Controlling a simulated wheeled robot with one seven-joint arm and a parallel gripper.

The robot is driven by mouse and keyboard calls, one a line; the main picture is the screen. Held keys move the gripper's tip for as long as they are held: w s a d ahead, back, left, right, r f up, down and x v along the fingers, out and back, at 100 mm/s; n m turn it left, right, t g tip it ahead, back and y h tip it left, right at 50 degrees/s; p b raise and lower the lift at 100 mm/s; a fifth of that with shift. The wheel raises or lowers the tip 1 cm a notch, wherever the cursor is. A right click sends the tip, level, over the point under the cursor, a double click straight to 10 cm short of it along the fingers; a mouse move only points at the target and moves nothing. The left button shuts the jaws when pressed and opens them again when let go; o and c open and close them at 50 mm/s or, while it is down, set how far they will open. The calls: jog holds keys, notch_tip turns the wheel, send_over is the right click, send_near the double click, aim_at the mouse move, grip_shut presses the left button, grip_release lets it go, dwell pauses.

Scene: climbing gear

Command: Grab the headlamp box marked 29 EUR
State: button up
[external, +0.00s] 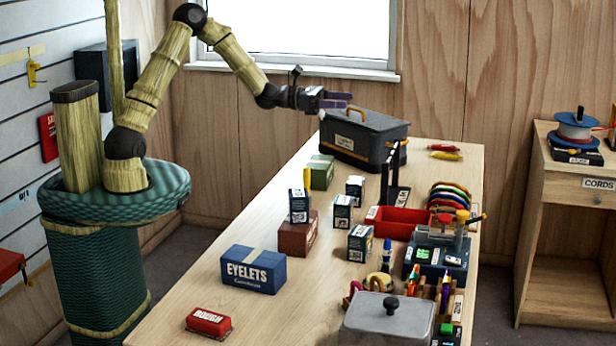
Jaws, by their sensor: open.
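Several small dark boxes with white labels stand on the table, and they look like the headlamp boxes. One box (299,206) sits at the brown box. Another box (355,190) stands farther back, one (342,213) stands just in front of it, and one (360,243) is nearer the camera. Their prices are too small to read, so I cannot tell which is marked 29 EUR. My gripper (345,100) is open and empty, high above the far end of the table near the dark toolbox, apart from all the small boxes.
The dark toolbox (365,140) stands at the table's far end. A green box (320,172), brown box (297,238), blue EYELETS box (253,270) and red tray (398,222) surround the small boxes. A grey lidded container (388,322) is at the front. The table's left strip is mostly clear.

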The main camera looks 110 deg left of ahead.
aim_at(353, 186)
notch_tip(353, 186, down, 18)
jog(key=shift+d, duration=0.35)
jog(key=shift+w+r, duration=0.1)
jog(key=shift+f+p, duration=0.7)
jog(key=shift+f, duration=2.4)
jog(key=shift+f, duration=0.4)
jog(key=w+p, duration=0.1)
jog(key=w, duration=0.4)
jog(key=shift+p, duration=0.35)
jog(key=shift+a, duration=0.1)
jog(key=shift+c, duration=0.5)
